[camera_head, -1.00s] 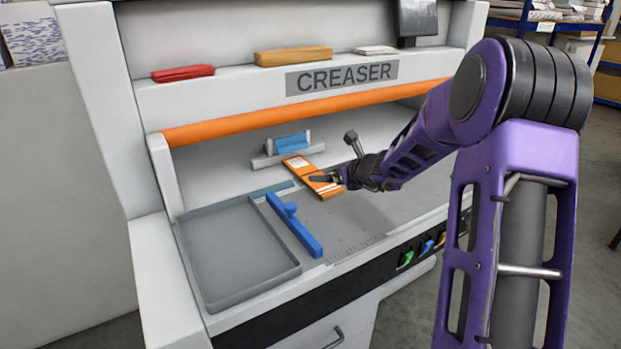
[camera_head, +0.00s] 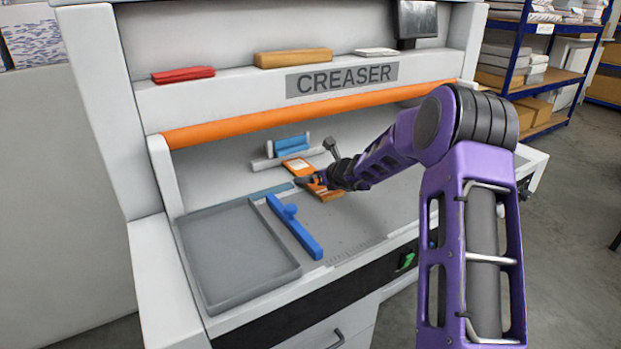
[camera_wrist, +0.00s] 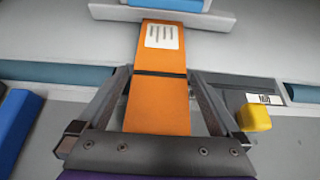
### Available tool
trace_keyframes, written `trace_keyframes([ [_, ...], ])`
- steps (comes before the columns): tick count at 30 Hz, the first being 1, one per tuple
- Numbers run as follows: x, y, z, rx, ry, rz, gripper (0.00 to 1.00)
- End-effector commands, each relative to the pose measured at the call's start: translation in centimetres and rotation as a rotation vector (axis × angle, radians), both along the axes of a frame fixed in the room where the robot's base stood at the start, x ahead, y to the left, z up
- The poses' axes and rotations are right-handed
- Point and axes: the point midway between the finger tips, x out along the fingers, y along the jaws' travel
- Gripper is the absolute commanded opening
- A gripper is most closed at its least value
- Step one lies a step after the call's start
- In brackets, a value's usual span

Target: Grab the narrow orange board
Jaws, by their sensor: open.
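The narrow orange board (camera_head: 297,166) lies on the creaser's grey bed, its far end close to the blue roller block. It has a white printed label and a dark band across it. In the wrist view the orange board (camera_wrist: 157,100) runs lengthwise between the two fingers of my gripper (camera_wrist: 163,82). In the head view my gripper (camera_head: 309,182) is over the board and hides part of it. The fingers are open, one on each side of the board, with gaps showing. I cannot tell how far above the bed the fingertips are.
A blue guide bar (camera_head: 294,228) and an empty grey tray (camera_head: 236,302) lie left of the board. The blue roller block (camera_head: 291,145) stands behind it. A yellow knob (camera_wrist: 255,117) shows right of my gripper. The orange creaser bar (camera_head: 300,111) spans above the bed.

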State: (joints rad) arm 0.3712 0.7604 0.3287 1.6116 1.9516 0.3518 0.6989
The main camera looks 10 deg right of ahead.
Motion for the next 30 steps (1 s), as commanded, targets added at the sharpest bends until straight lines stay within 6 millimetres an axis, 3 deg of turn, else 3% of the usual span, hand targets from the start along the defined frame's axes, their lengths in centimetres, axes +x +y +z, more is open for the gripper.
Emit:
trace_keyframes([
  [2,0.0,0.0,0.0,0.000,0.000,0.000,0.93],
  [12,0.0,0.0,0.0,0.000,0.000,0.000,0.32],
  [13,0.0,0.0,0.0,0.000,0.000,0.000,0.30],
  [14,0.0,0.0,0.0,0.000,0.000,0.000,0.21],
  [23,-0.3,-0.2,0.4,0.000,0.000,-0.001,0.21],
  [30,-2.4,-1.1,2.2,-0.002,-0.001,-0.001,0.21],
])
